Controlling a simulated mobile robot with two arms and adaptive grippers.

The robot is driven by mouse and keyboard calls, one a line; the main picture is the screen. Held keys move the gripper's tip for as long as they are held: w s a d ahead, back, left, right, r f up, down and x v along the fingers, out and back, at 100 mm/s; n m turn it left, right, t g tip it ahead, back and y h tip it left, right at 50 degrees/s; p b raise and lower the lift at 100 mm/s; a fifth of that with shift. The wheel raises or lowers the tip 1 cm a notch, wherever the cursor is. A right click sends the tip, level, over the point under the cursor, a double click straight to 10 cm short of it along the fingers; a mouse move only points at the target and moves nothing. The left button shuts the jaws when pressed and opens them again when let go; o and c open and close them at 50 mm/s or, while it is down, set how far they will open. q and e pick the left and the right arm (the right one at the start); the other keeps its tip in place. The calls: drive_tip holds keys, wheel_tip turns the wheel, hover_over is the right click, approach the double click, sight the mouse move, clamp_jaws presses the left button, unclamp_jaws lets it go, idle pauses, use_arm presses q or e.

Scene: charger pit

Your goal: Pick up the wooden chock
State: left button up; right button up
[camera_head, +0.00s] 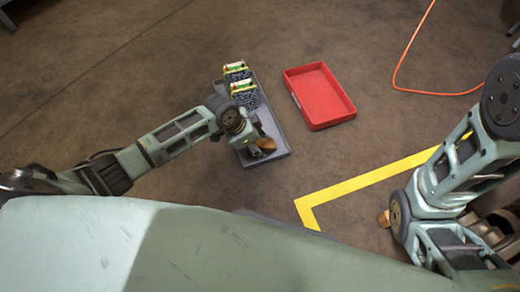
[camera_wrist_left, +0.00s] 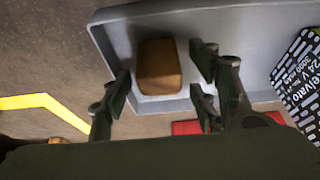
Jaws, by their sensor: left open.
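A brown wooden chock (camera_head: 266,144) lies in the near end of a grey tray (camera_head: 276,126). In the left wrist view the chock (camera_wrist_left: 160,68) stands out as a rounded brown block against the tray's grey floor. My left gripper (camera_head: 257,150) is over that end of the tray. Its jaws (camera_wrist_left: 162,84) are open, with a finger to the left and fingers to the right of the chock; I cannot tell whether any touches it. My right arm is at the right edge of the head view; its gripper is not clearly visible.
Black battery packs (camera_head: 243,91) with green tops stand in the tray's far end. A red bin (camera_head: 322,97) is to the right. Another wooden piece (camera_head: 384,218) lies by my right arm. Yellow floor tape (camera_head: 365,180) and an orange cable (camera_head: 408,52) cross the floor.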

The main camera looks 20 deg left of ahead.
use_arm(q)
drive_tip(key=c, duration=1.2)
drive_tip(key=shift+c, duration=0.5)
drive_tip(key=shift+r, duration=0.1)
